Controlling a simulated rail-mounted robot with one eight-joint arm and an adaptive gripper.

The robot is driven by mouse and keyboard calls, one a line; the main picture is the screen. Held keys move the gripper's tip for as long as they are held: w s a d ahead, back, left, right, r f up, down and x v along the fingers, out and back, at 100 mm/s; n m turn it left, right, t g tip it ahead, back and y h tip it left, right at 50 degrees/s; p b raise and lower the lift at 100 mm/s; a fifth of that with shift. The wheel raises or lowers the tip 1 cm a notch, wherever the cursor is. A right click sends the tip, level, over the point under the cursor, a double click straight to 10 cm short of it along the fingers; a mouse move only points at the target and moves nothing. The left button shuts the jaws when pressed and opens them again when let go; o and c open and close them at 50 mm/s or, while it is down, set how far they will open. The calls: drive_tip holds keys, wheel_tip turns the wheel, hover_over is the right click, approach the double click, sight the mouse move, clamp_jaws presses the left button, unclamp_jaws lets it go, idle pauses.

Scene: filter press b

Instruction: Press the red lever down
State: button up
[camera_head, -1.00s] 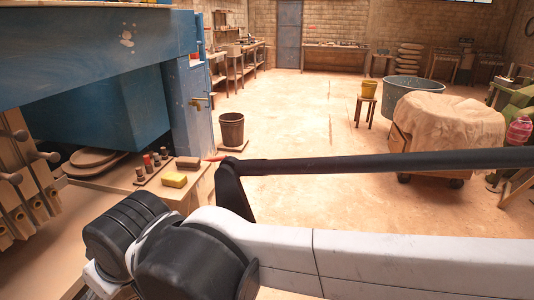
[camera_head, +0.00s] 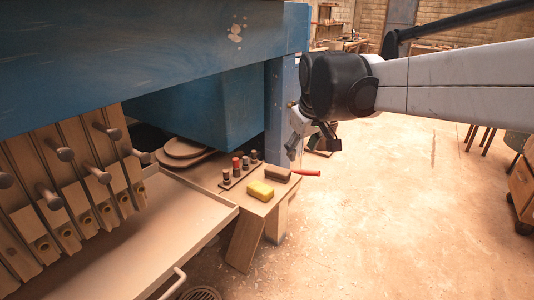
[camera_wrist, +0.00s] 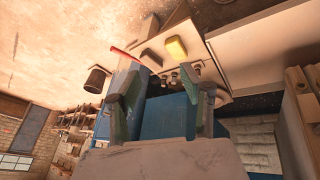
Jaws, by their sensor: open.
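A thin red bar (camera_head: 306,173) sticks out to the right from a brown block (camera_head: 278,174) on the press's side shelf. It also shows in the wrist view (camera_wrist: 124,53), left of the dark block. I cannot tell whether this bar is the lever or a brush handle. No other red lever shows clearly now. My gripper (camera_head: 314,143) hangs in front of the blue press post, above and beyond the shelf, apart from the bar in the picture. In the wrist view my gripper (camera_wrist: 168,86) has its fingers apart with nothing held between them.
The blue press (camera_head: 150,60) fills the left. A pale tray (camera_head: 185,225) lies below the wooden plates (camera_head: 60,185). Open floor (camera_head: 390,220) is on the right.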

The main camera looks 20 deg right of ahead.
drive_tip(key=w+d+n+g, duration=0.1)
drive_tip(key=w+d, duration=0.4)
drive_tip(key=w, duration=0.7)
drive_tip(key=n+g+p, duration=0.3)
drive_tip(key=n, duration=0.2)
hover_over(313, 174)
drive_tip(key=a, duration=0.1)
wheel_tip(313, 174, down, 22)
drive_tip(key=shift+h, duration=0.4)
drive_tip(key=f, duration=0.4)
drive_tip(key=w+d+f, duration=0.1)
drive_tip(key=f, duration=0.4)
drive_tip(key=f+b, duration=0.1)
drive_tip(key=f, duration=0.3)
drive_tip(key=shift+w+d+f, duration=0.2)
drive_tip(key=shift+d, duration=0.1)
clamp_jaws()
